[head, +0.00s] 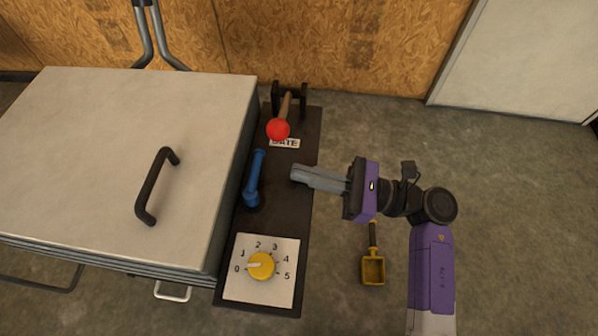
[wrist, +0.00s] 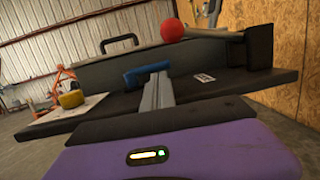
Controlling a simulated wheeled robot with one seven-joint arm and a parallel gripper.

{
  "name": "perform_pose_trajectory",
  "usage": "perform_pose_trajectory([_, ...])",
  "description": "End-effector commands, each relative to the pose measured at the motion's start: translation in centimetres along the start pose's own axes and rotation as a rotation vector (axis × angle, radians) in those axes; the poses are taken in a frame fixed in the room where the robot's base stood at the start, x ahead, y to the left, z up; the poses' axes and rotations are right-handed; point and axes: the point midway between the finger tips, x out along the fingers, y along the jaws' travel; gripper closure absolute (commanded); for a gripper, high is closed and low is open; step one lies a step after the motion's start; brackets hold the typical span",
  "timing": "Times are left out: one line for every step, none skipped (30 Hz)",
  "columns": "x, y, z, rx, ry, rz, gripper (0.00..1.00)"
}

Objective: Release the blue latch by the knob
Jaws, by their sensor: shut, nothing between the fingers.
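The blue latch (head: 254,178) is a blue bar on the dark panel beside the light-coloured box. Its far end lies towards the red ball and its near end towards the dial. In the wrist view the blue latch (wrist: 146,73) shows just beyond my fingertips. My gripper (head: 298,173) is shut and empty, its grey fingers pointing left over the panel's right part, to the right of the latch. In the head view a gap shows between the fingertips and the latch. In the wrist view the fingers (wrist: 158,82) overlap the latch, so I cannot tell their exact distance.
A lever with a red ball (head: 278,129) stands behind the latch, near a label (head: 285,143). A yellow dial (head: 261,265) sits on a white numbered plate in front. The box lid (head: 110,150) has a black handle (head: 156,186). A yellow scoop (head: 373,268) is at the lower right.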

Motion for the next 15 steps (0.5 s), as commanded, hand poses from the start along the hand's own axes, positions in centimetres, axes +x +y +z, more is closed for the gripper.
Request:
perform_pose_trajectory([-0.8,-0.1,0.1,0.001,0.000,-0.005,1.00])
perform_pose_trajectory([-1.2,-0.1,0.1,0.001,0.000,-0.004,1.00])
perform_pose_trajectory([-1.7,-0.2,0.1,0.002,0.000,-0.004,1.00])
perform_pose_trajectory([-2.2,-0.3,0.1,0.002,0.000,-0.005,1.00])
perform_pose_trajectory([-2.6,-0.3,0.1,0.001,0.000,-0.004,1.00])
perform_pose_trajectory([-3.3,-0.4,0.1,0.001,-0.001,-0.005,1.00])
perform_pose_trajectory([-3.8,-0.4,0.1,0.001,-0.001,-0.004,1.00])
perform_pose_trajectory([-4.3,-0.5,0.1,0.001,-0.001,-0.006,1.00])
perform_pose_trajectory([-5.0,-0.5,0.1,0.001,-0.001,-0.005,1.00])
perform_pose_trajectory([-5.5,-0.5,0.1,0.001,-0.001,-0.005,1.00])
perform_pose_trajectory([-6.0,-0.6,0.1,0.001,-0.001,-0.005,1.00])
perform_pose_trajectory([-6.6,-0.6,0.1,0.002,-0.001,-0.005,1.00])
perform_pose_trajectory([-6.9,-0.7,0.1,0.001,-0.001,-0.005,1.00])
perform_pose_trajectory([-7.3,-0.7,0.1,0.001,-0.001,-0.004,1.00])
perform_pose_trajectory([-7.6,-0.7,0.1,0.001,-0.001,-0.003,1.00])
